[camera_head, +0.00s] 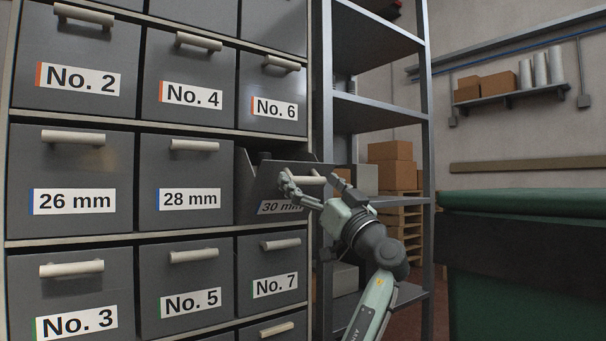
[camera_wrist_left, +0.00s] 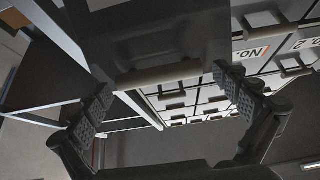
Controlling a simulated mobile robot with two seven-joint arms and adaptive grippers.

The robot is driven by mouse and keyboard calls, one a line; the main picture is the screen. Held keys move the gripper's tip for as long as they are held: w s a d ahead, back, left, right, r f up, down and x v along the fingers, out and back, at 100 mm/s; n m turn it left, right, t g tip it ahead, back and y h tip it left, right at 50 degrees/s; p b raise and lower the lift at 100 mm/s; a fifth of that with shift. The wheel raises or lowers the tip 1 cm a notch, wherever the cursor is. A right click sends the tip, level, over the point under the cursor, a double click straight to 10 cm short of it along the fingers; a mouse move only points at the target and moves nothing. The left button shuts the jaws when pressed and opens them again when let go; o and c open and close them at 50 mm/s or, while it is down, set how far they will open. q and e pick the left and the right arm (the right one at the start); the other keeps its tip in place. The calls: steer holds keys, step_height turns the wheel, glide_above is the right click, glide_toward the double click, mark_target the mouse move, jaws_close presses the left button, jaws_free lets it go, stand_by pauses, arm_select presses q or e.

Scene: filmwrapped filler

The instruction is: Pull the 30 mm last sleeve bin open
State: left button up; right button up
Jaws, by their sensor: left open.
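The 30 mm bin (camera_head: 248,190) is the dark grey bin in the right column of the cabinet's middle row. It stands partly out of its slot and is tilted, with its dark inside showing above the front. My left gripper (camera_head: 314,182) is in front of it with fingers spread, near the two ends of its pale bar handle (camera_head: 306,180). The gripper covers part of the label. In the left wrist view a bar handle (camera_wrist_left: 165,74) on a dark front lies between the open fingers (camera_wrist_left: 163,88); I cannot tell whether they touch it. My right gripper is not in view.
The 28 mm bin (camera_head: 187,167) and 26 mm bin (camera_head: 72,165) are shut to the left. Bin No. 6 (camera_head: 272,85) is above and No. 7 (camera_head: 273,265) below. A metal shelf rack (camera_head: 427,120) stands close on the right. A green-topped dark unit (camera_head: 520,202) is at far right.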

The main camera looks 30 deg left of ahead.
arm_select(q)
steer(key=v, duration=0.9)
